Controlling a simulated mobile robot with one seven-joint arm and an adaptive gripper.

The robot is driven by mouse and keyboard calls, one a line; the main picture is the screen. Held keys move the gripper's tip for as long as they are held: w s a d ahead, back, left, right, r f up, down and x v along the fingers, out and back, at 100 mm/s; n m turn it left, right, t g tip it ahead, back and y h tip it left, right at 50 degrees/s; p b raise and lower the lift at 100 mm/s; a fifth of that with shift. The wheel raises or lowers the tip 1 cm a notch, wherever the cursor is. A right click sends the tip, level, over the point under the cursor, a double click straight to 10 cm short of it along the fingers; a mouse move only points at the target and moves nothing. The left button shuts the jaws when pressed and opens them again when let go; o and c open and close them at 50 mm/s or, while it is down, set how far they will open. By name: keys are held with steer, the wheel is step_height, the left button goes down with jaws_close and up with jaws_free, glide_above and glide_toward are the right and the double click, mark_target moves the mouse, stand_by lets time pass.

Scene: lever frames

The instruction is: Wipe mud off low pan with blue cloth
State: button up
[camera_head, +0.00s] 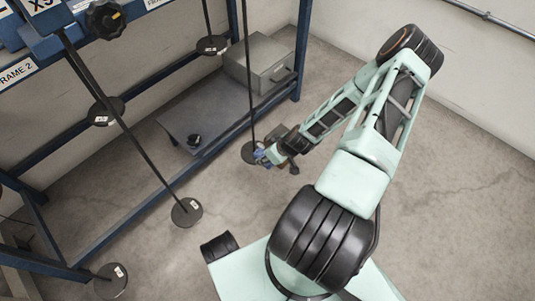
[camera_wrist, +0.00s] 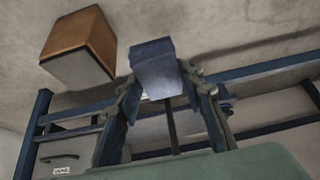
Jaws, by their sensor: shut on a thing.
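My gripper (camera_head: 264,155) is shut on a blue cloth (camera_head: 260,157), low near the floor. In the wrist view the folded blue-grey cloth (camera_wrist: 155,68) sits between the fingertips of my gripper (camera_wrist: 160,90). A dark round pan (camera_head: 250,152) at the foot of a thin upright rod is just left of the cloth. The cloth and my gripper cover its right side, and I cannot tell whether the cloth touches it. No mud can be made out on it. In the wrist view a dark rod (camera_wrist: 171,130) shows between the fingers.
Other dark pans hang at left (camera_head: 187,211) and centre top (camera_head: 213,45). A blue frame (camera_head: 110,235) stands around them. A grey box (camera_head: 262,62) sits on the low shelf (camera_head: 225,108). A brown-and-grey block (camera_wrist: 80,45) is near my gripper. The floor at right is clear.

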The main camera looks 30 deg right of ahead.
steer(key=shift+s+a, duration=0.25)
steer(key=shift+a, duration=0.35)
steer(key=shift+d, duration=0.1)
steer(key=shift+w+d, duration=0.25)
steer(key=shift+d, duration=0.4)
steer(key=shift+w+d, duration=0.25)
steer(key=shift+d, duration=0.4)
steer(key=shift+a, duration=0.1)
steer(key=shift+s+a, duration=0.25)
steer(key=shift+a, duration=0.4)
steer(key=shift+s+a, duration=0.25)
steer(key=shift+a, duration=0.4)
steer(key=shift+d, duration=0.1)
steer(key=shift+w+d, duration=0.25)
steer(key=shift+d, duration=0.4)
steer(key=shift+w+d, duration=0.25)
steer(key=shift+d, duration=0.4)
